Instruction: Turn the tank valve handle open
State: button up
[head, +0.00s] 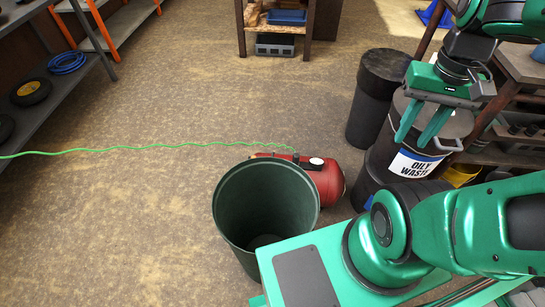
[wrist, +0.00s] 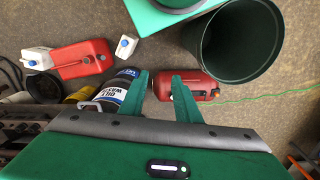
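The red tank (head: 328,183) lies on the floor behind a dark green bin, which hides part of it in the head view. A small white round part (head: 316,162) and a dark fitting (head: 296,158) sit on its top. The wrist view shows the tank (wrist: 192,88) just beyond my right finger, with a small orange-red part (wrist: 216,93) at its right end. I cannot tell for certain which part is the valve handle. My gripper (head: 414,141) is open and empty. It hangs in front of the oily waste can, up and right of the tank, apart from it.
The green bin (head: 230,222) stands beside the tank. The oily waste can (head: 415,162) and a black bin (head: 375,100) stand to the right. A green hose (head: 150,147) runs left across open floor.

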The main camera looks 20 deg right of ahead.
jog(key=w+d+f, duration=0.1)
jog(key=w+f, duration=0.1)
jog(key=w, duration=0.8)
jog(key=w+d+f, duration=0.2)
jog(key=w, duration=0.7)
jog(key=w+a+f+n, duration=0.1)
jog(key=w+a+f, duration=0.1)
jog(key=w+f, duration=0.5)
jog(key=w+a+f, duration=0.1)
jog(key=w+f, duration=0.3)
jog(key=w, duration=0.5)
jog(key=t+y, duration=0.1)
jog(key=y, duration=0.1)
send_over(272, 157)
jog(key=s+d, duration=0.1)
jog(key=d, duration=0.2)
jog(key=s+d+f+x, duration=0.1)
jog(key=d+x, duration=0.2)
jog(key=x, duration=1.4)
jog(key=s+d+x, duration=0.1)
jog(key=d+x, duration=0.3)
jog(key=x, duration=1.3)
jog(key=shift+n, duration=0.4)
jog(key=x, duration=1.2)
jog(key=shift+s+a+f, duration=0.15)
jog(key=shift+s+a, duration=0.05)
jog(key=shift+a, duration=0.2)
grip_shut()
